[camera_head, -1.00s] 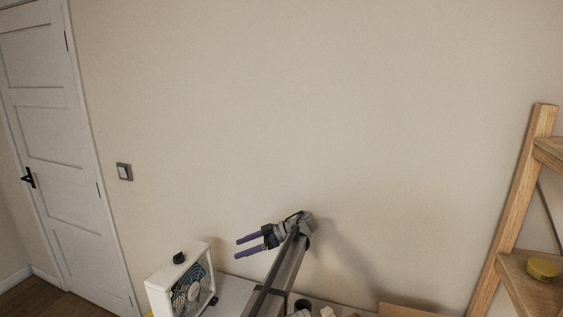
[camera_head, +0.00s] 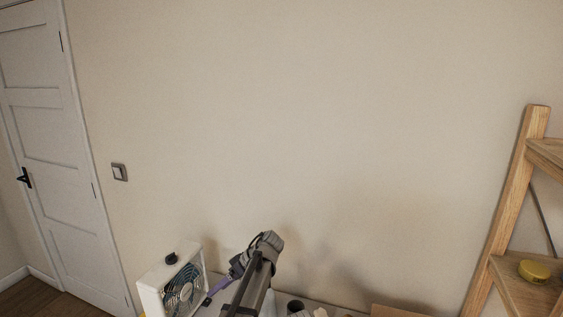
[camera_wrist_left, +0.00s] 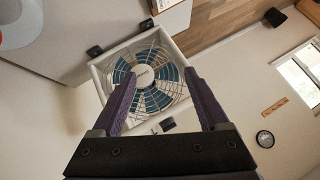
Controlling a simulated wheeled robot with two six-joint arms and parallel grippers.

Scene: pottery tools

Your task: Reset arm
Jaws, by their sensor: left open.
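My left gripper (camera_wrist_left: 160,105) is open and empty in the left wrist view, its two purple fingers spread apart. In the head view my left gripper (camera_head: 236,272) is low in the picture, mostly behind its own arm, just right of a white box fan. The fan (camera_head: 148,293) stands on the table. In the left wrist view the fan (camera_wrist_left: 178,108) shows beyond and between the fingers, and I cannot tell how far off it is. My right gripper is in neither view.
The table (camera_head: 213,302) shows only as a strip at the bottom, with several partly cut-off items. A wooden shelf (camera_head: 507,205) stands at the right with a yellow round container (camera_head: 535,270). A white door (camera_head: 60,150) is at the left. Bare wall fills the middle.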

